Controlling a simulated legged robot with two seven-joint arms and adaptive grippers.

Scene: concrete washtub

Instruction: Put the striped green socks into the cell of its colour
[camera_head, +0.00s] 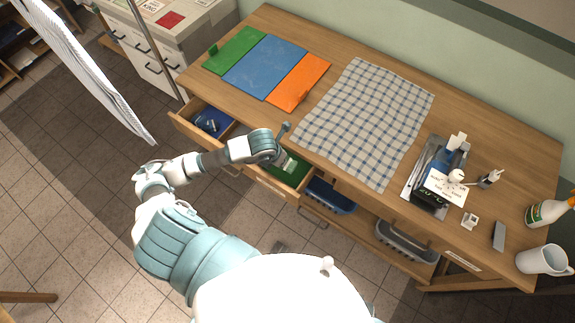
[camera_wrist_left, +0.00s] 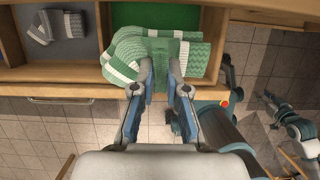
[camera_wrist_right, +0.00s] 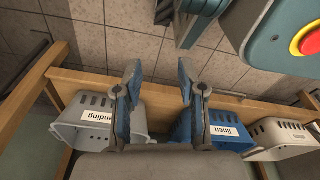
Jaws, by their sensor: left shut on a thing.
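The striped green socks (camera_wrist_left: 125,52), green with white bands, are a folded bundle. In the left wrist view my left gripper (camera_wrist_left: 160,68) is shut on their near edge. The bundle is over the front part of the drawer's green cell (camera_wrist_left: 155,14); whether it touches the floor I cannot tell. In the head view my left gripper (camera_head: 282,155) is at the green cell (camera_head: 288,178), and the socks (camera_head: 290,165) show only in small part. My right gripper (camera_wrist_right: 159,70) is open and empty, below the table edge.
The table bears green, blue and orange mats (camera_head: 264,66), a checked cloth (camera_head: 365,115) and a tray (camera_head: 412,180). Baskets, including a blue linen one (camera_wrist_right: 220,125), stand under the table.

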